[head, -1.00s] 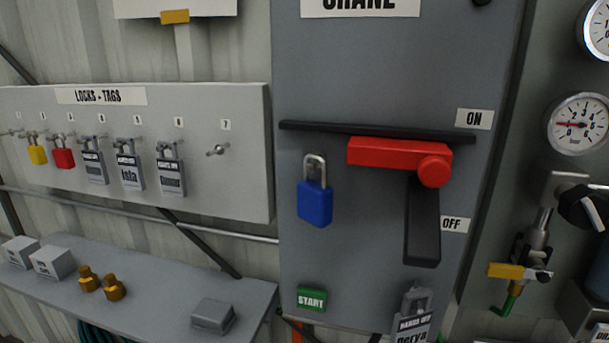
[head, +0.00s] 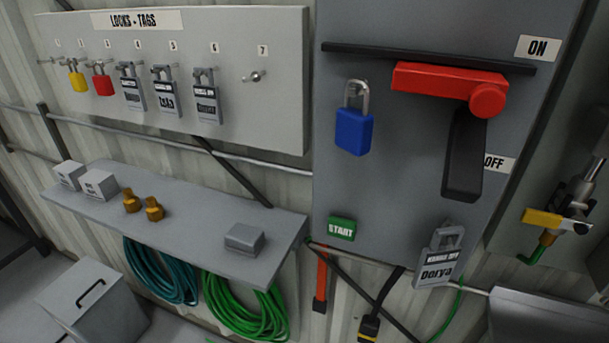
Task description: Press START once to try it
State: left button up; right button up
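The green START button (head: 341,229) is at the lower left of the grey crane panel (head: 390,190) in the head view. Above it a blue padlock (head: 354,132) hangs on the panel. The red handle (head: 450,84) lies roughly level, pointing left from its pivot, which is below the ON label (head: 538,48). A dark slanted part (head: 464,155) reaches down from near the pivot beside the OFF label (head: 497,163). A grey padlock (head: 437,262) with a tag reading "Derya" is at the panel's lower right edge. Neither of my grippers shows.
A LOCKS - TAGS board (head: 250,110) with several padlocks is at the upper left; hook 7 (head: 254,76) is empty. Below it a shelf (head: 200,225) holds boxes and brass fittings (head: 153,209). Green hose (head: 245,305) hangs underneath. A grey box (head: 95,300) stands at lower left.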

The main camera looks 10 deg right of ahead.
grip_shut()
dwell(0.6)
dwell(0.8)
